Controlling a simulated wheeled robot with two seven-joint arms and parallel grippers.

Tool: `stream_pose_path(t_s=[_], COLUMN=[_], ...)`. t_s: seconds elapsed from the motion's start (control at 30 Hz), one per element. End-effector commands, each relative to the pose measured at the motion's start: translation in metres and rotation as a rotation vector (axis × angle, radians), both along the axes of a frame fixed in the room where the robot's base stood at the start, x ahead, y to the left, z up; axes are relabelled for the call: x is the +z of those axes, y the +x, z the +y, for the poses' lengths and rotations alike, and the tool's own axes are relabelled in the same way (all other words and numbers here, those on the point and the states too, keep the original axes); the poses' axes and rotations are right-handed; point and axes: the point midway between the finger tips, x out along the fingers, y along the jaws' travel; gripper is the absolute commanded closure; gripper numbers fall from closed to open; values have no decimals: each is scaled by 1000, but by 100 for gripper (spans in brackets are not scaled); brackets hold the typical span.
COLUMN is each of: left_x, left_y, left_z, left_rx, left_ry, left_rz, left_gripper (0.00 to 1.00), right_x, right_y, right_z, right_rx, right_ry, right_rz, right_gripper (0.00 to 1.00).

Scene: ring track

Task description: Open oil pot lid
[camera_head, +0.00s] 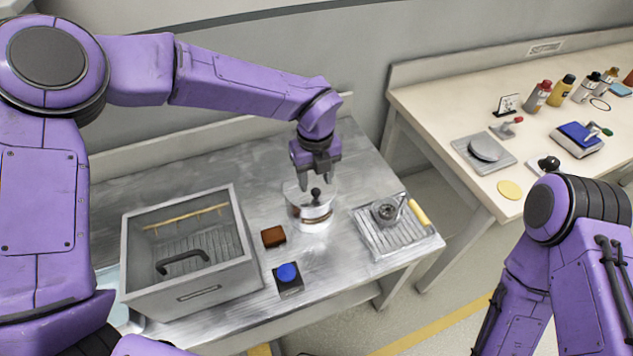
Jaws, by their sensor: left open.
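A short round metal pot (312,217) with a brownish band stands on the metal table. Its lid (303,194) is on top and has a small black knob (316,194). My left gripper (316,183) points down directly above the lid, its fingers apart around or just over the knob. I cannot tell whether the fingers touch the knob. My right arm shows at the lower right, but its gripper is not in view.
A grey metal box (190,285) with a black handle stands left of the pot. A brown block (273,236) and a blue button (287,273) lie in front. A ribbed tray (395,240) with a small metal vessel is on the right. A cream table (450,105) with several items stands beyond.

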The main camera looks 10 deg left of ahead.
Motion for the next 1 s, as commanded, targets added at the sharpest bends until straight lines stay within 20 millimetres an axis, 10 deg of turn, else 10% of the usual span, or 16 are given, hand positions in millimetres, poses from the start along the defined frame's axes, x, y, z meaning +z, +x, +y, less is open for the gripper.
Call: stream_pose_path(t_s=[0.47,0.67,1.0], left_x=[-33,-33,-27], left_y=[0,0,2], left_z=[-2,-2,0], left_rx=[-3,-3,1], left_ry=[1,1,-17], left_rz=[-1,-1,22], left_gripper=[50,100,100], right_x=[6,6,13], right_y=[0,0,0], right_z=[0,0,0], right_rx=[0,0,0], right_ry=[0,0,0], right_rz=[0,0,0], right_gripper=[57,57,57])
